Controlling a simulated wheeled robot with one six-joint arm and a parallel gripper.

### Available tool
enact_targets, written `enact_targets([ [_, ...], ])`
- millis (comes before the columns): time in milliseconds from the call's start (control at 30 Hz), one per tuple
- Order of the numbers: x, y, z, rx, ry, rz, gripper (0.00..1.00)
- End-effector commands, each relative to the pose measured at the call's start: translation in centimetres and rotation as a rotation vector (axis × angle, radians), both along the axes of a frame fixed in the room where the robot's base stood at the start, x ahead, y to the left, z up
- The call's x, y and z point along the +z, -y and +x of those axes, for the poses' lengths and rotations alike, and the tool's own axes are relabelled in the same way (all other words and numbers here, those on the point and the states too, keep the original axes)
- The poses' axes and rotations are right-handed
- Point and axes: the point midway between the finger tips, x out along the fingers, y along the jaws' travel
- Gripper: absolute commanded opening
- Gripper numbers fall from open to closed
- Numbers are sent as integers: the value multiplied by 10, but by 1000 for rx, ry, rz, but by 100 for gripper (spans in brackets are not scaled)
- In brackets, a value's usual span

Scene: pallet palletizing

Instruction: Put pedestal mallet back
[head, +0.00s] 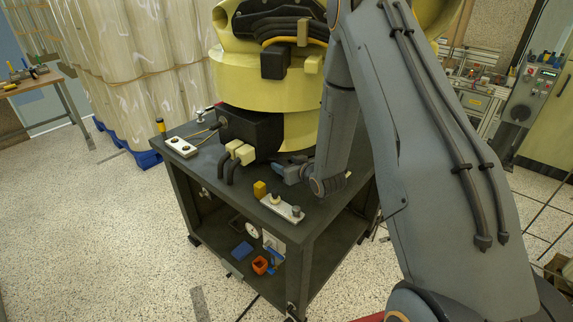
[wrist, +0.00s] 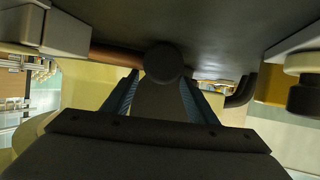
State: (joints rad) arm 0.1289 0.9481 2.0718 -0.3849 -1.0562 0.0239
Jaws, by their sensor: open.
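The mallet shows in the wrist view as a dark round head (wrist: 165,62) with a brown handle (wrist: 117,56) running to the left. It lies against the dark pedestal top (wrist: 215,35), which fills the upper part of that view. My gripper (wrist: 160,82) is open, its two blue-ribbed fingers apart on either side below the mallet head. I cannot tell whether they touch it. In the head view my gripper (head: 286,172) is low over the pedestal top (head: 240,193), beside the yellow robot base. I cannot make out the mallet there.
A light plate with knobs (head: 282,207) and a yellow block (head: 260,189) stand near the pedestal's front edge. Black hoses with cream connectors (head: 240,153) are left of my gripper. The large yellow robot (head: 262,80) stands close behind. The lower shelf holds an orange part (head: 260,265).

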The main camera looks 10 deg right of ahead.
Motion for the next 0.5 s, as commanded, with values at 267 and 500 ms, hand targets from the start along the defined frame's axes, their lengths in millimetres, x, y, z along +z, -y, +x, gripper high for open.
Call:
enact_targets([
  [267,9,4,-15,-2,0,0,53],
  [500,28,15,-60,-3,-1,1,53],
])
